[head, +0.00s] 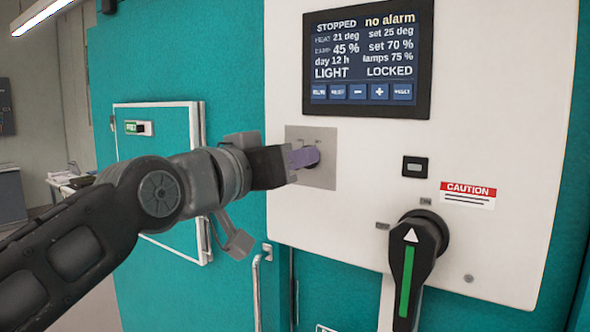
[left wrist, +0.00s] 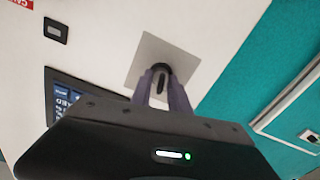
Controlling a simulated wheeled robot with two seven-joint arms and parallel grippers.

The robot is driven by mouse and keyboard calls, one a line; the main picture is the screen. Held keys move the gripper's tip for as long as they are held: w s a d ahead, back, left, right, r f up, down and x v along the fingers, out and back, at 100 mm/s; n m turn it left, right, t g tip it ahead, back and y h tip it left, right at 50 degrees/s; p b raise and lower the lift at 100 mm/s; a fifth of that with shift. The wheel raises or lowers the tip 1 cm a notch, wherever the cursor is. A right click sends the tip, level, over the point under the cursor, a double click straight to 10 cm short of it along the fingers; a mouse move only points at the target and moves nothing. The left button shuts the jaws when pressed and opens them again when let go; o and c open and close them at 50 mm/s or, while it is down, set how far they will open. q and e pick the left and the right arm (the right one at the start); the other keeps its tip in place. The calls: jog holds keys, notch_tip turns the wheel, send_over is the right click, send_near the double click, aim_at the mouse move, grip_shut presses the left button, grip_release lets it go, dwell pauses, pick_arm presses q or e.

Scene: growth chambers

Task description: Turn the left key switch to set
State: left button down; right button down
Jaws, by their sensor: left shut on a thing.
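The key switch (left wrist: 161,78) sits on a square metal plate (head: 322,176) on the white panel, below the display. My left gripper (head: 303,158) reaches it from the left and is shut on the key, which its fingers mostly hide in the head view. In the left wrist view the two purple fingers (left wrist: 162,92) stand on either side of the dark key, touching the round switch. The display (head: 367,60) reads STOPPED, no alarm, LIGHT and LOCKED. The switch's position marks are too small and covered to read. My right gripper is not in view.
A large black rotary handle (head: 412,262) with a green bar and white arrow projects at the panel's lower right. A small black switch (head: 415,167) and a red caution label (head: 468,195) are above it. A teal door (head: 150,140) is at the left, behind my arm.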

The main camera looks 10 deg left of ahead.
pick_arm(q)
jog(key=m+b, duration=0.1)
jog(key=m, duration=0.1)
jog(key=m+b, duration=0.2)
jog(key=shift+d+f+m, duration=0.1)
jog(key=shift+f+m, duration=0.1)
jog(key=shift+m, duration=0.1)
jog(key=shift+r+m+b, duration=0.15)
jog(key=shift+m+b, duration=0.6)
jog(key=shift+m, duration=1.15)
jog(key=c, duration=1.6)
grip_release()
jog(key=shift+s, duration=0.1)
jog(key=shift+b+v, duration=1.2)
jog(key=shift+v, duration=2.6)
